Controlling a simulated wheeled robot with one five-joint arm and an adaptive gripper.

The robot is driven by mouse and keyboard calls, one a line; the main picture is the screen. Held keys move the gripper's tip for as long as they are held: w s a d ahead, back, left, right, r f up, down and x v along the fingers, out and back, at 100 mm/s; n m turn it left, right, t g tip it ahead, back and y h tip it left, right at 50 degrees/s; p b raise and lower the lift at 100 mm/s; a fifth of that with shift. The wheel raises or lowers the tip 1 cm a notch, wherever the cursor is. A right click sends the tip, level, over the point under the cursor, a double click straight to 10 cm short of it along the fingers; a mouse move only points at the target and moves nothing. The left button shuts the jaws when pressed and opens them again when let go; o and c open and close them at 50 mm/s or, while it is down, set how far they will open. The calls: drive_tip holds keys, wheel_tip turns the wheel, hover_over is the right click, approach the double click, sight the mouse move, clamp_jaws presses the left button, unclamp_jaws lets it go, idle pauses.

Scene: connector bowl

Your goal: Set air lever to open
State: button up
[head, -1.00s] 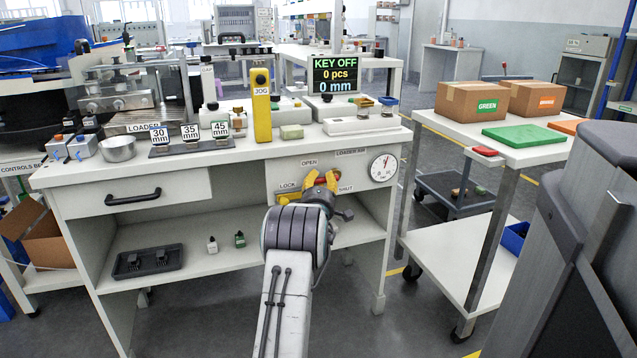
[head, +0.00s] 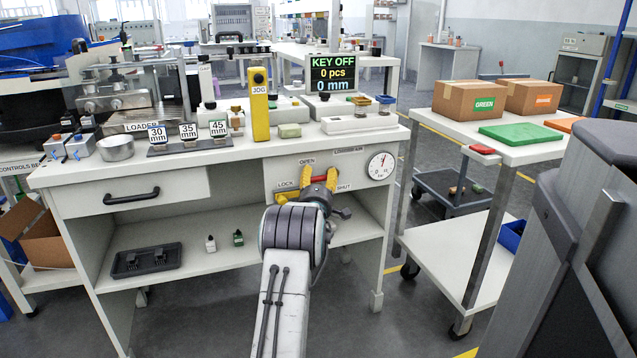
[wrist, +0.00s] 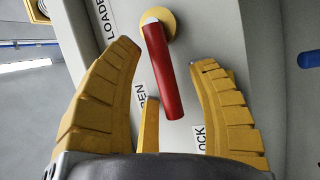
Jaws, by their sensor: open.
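The air lever is a red handle on a brass pivot, on the desk's front panel under the "LOADER AIR" label. In the wrist view the red handle (wrist: 163,75) runs down from its pivot, its free end between the "OPEN" and "LOCK" labels. My gripper (wrist: 168,58) is open, one yellow finger on each side of the handle, with gaps on both sides. In the head view my gripper (head: 319,171) is at the panel and partly hides the lever and panel.
A yellow piece (wrist: 150,125) stands between my fingers, beside the handle. A round gauge (head: 381,166) is right of the lever. The desk's lower shelf (head: 205,262) holds a black tray and small bottles. A trolley (head: 480,138) with boxes stands to the right.

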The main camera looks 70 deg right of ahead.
drive_tip(key=shift+a, duration=0.15)
drive_tip(key=v, duration=1.1)
drive_tip(key=shift+s+a, duration=0.15)
drive_tip(key=shift+a, duration=0.15)
idle(0.5)
